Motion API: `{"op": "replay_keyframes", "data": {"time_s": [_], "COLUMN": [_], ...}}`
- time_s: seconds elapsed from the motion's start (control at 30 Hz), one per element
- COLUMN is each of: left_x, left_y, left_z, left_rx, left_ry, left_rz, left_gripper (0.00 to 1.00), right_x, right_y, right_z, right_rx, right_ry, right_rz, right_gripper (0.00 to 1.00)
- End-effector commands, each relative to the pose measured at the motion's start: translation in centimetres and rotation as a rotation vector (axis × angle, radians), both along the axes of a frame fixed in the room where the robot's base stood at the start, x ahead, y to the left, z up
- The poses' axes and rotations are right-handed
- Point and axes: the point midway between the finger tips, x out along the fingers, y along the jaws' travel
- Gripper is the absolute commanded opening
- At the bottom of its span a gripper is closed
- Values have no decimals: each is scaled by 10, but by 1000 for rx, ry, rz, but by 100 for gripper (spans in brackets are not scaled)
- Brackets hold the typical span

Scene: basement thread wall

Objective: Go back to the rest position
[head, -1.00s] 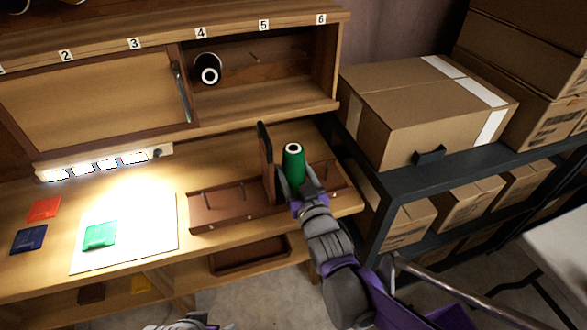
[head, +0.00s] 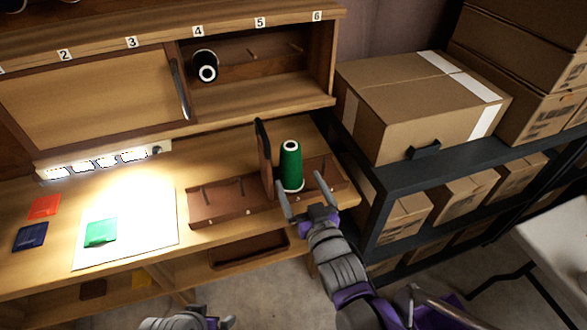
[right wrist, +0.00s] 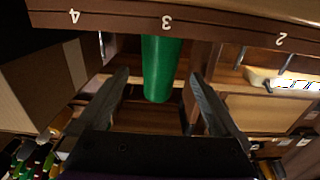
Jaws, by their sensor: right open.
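My right gripper (head: 304,192) is open and empty, just in front of a green thread spool (head: 291,166). The spool stands upright on the wooden peg rack (head: 222,206), right of its upright divider (head: 264,152). In the right wrist view the green spool (right wrist: 160,68) shows between the spread fingers (right wrist: 152,105), apart from both. The rack's edge there carries labels 2, 3 and 4. My left gripper (head: 222,322) shows only in part at the bottom edge; I cannot tell whether it is open.
A black spool (head: 205,66) hangs below label 4 in the wall cabinet. Green (head: 101,232), red (head: 44,207) and blue (head: 31,237) squares lie on the bench, the green one on a white sheet (head: 150,240). A dark shelf (head: 400,172) with cardboard boxes (head: 420,105) stands at right.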

Motion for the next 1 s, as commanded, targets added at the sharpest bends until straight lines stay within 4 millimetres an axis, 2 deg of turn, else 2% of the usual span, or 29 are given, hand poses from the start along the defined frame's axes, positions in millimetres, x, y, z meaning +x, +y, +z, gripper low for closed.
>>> {"op": "replay_keyframes", "data": {"time_s": [0.1, 0.23, 0.53, 0.6, 0.67, 0.77, 0.9, 1.0], "left_x": [0, -1, -1, -1, -1, -1, -1, -1], "left_y": [0, 0, 0, 0, 0, 0, 0, 0], "left_z": [5, 7, 7, 7, 7, 7, 7, 7], "left_rx": [0, 0, 0, 0, 0, 0, 0, 0], "left_ry": [-2, -2, -2, -2, -2, -2, -2, -2], "left_rz": [0, 0, 0, 0, 0, 0, 0, 0], "left_gripper": [98, 98, 98, 98, 98, 98, 98, 98], "right_x": [-21, -34, -40, -40, -43, -57, -102, -142], "right_y": [-7, -11, -14, -20, -31, -61, -108, -129], "right_z": [1, 0, -1, -6, -15, -42, -89, -114], "right_rx": [-1, -1, -2, -11, -28, -74, -136, -162], "right_ry": [0, 0, 4, 34, 93, 261, 572, 768], "right_rz": [0, 0, -2, -16, -41, -108, -203, -242], "right_gripper": [100, 100, 100, 100, 100, 100, 100, 100]}}
